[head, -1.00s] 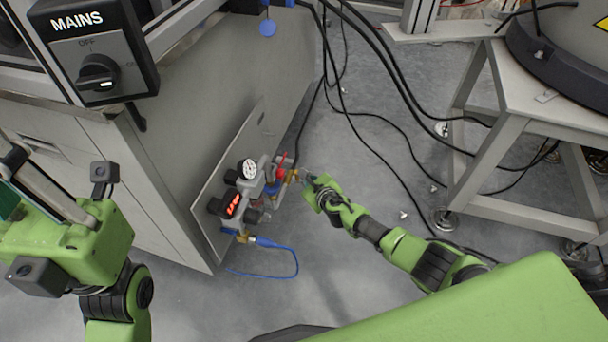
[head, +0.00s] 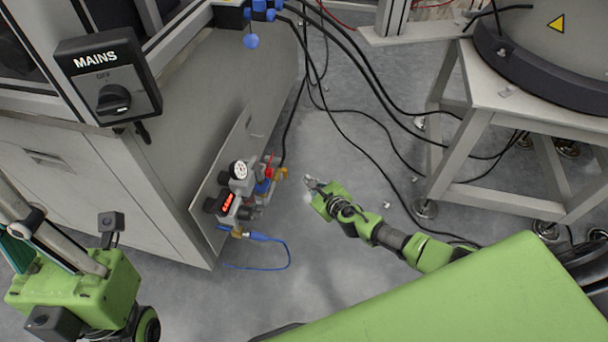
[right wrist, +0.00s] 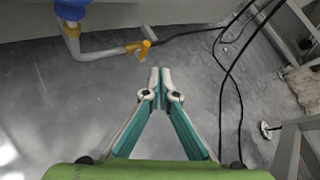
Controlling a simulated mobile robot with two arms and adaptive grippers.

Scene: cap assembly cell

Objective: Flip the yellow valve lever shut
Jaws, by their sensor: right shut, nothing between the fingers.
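The yellow valve lever (head: 282,173) is at the right end of the small pipe assembly on the cabinet's side panel. In the right wrist view, the lever (right wrist: 146,47) shows beyond my fingertips, at the end of a pale pipe, and looks turned crosswise to it. My right gripper (head: 309,183) is shut and empty, to the right of the lever with a gap between them. Its closed fingertips (right wrist: 160,72) also show in the right wrist view. My left gripper (head: 38,238) is at the left edge, far from the valve; its fingertips are not clearly visible.
A gauge (head: 238,170), a red-lit display (head: 226,203) and a blue hose (head: 270,267) sit beside the valve. The MAINS switch box (head: 108,77) is above left. Black cables (head: 340,118) cross the floor near a metal stand (head: 468,140).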

